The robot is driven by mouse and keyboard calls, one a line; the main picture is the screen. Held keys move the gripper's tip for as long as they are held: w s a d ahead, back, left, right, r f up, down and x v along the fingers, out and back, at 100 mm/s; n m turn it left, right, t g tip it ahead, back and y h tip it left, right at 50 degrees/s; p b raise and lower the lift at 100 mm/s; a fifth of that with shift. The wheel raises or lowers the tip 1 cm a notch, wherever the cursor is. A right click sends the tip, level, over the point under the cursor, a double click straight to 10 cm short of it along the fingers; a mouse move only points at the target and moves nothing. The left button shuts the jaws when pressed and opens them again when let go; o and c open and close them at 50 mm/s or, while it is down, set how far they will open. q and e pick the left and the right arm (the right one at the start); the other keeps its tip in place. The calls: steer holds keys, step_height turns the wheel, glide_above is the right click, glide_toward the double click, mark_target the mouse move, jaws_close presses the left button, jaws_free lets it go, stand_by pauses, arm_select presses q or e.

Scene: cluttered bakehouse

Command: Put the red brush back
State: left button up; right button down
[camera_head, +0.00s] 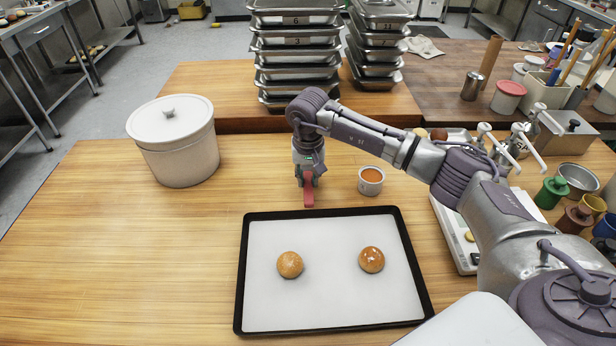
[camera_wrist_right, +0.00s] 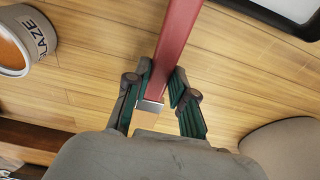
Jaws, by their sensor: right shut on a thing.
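The red brush (camera_head: 308,194) is held by my right gripper (camera_head: 308,176) above the wooden table, just behind the dark-rimmed tray. In the right wrist view, the brush (camera_wrist_right: 178,35) shows as a long red bar with a pale metal end. My right gripper (camera_wrist_right: 160,82) has its fingers on both sides of that end. A small pot of orange-brown glaze (camera_head: 371,181) stands to the right of the gripper, apart from it. The pot, marked GLAZE (camera_wrist_right: 40,45), shows at the left of the wrist view. My left gripper is not in view.
The tray (camera_head: 240,290) holds two buns; the right one (camera_head: 371,259) looks glossier than the left one (camera_head: 290,264). A white lidded bin (camera_head: 178,150) stands left. Stacked pans (camera_head: 297,58) stand behind. Scale, dispensers and a utensil holder (camera_head: 541,92) crowd the right.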

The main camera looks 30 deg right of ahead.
mark_target(308, 184)
steer(key=shift+f, duration=0.2)
steer(key=c, duration=1)
jaws_free()
steer(key=shift+r, duration=0.1)
steer(key=shift+r, duration=0.1)
steer(key=shift+r+p, duration=0.65)
steer(key=shift+r, duration=0.15)
steer(key=r+b, duration=0.1)
steer(key=r, duration=0.2)
steer(key=r+b, duration=0.1)
steer(key=r, duration=0.3)
steer(key=s+r+b, duration=0.1)
steer(key=r, duration=0.3)
steer(key=shift+s+a+r, duration=0.1)
steer(key=shift+a+r, duration=0.1)
steer(key=shift+a, duration=0.1)
